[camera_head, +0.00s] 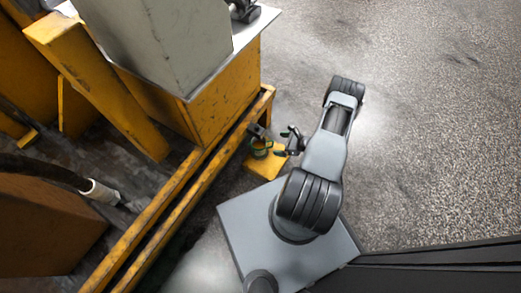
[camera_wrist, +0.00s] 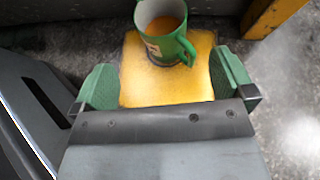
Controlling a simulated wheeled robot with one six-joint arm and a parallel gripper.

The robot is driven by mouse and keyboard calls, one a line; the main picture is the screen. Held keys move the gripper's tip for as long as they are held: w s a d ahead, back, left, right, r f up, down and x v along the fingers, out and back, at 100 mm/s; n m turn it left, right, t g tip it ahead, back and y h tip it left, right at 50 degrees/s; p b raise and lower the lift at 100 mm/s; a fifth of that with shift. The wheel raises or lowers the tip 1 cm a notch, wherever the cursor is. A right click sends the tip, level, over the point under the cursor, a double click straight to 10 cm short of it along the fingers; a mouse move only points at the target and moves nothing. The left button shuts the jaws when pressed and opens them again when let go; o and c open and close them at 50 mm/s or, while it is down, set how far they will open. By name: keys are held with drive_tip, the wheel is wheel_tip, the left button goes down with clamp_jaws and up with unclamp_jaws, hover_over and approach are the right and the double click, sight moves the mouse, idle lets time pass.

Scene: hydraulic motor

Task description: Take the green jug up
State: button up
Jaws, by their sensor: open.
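The green jug (camera_wrist: 158,48) stands upright on a yellow block (camera_wrist: 140,86) in the wrist view, with its handle towards the lower right and an orange-yellow inside. In the head view the jug (camera_head: 260,145) is small, on the yellow block (camera_head: 266,166) beside the yellow rail. My gripper (camera_wrist: 168,88) is open, its green-padded fingers wide apart to the left and right, and the jug is ahead of them, not between them. In the head view my gripper (camera_head: 283,144) is just right of the jug; whether it touches is too small to tell.
A yellow machine frame with a long rail (camera_head: 200,185) runs along the left of the block. A grey box (camera_head: 165,40) stands on the machine above it. A black hose with a white end (camera_head: 102,192) lies further left. The speckled floor (camera_head: 430,120) on the right is clear.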

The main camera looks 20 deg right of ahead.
drive_tip(key=b, duration=0.4)
hover_over(261, 142)
drive_tip(key=s+a, duration=0.2)
drive_tip(key=s, duration=0.1)
wheel_tip(261, 142, down, 6)
drive_tip(key=shift+s+d+r, duration=0.15)
drive_tip(key=shift+r, duration=0.05)
drive_tip(key=c, duration=1.3)
drive_tip(key=shift+c, duration=1)
drive_tip(key=shift+r, duration=0.15)
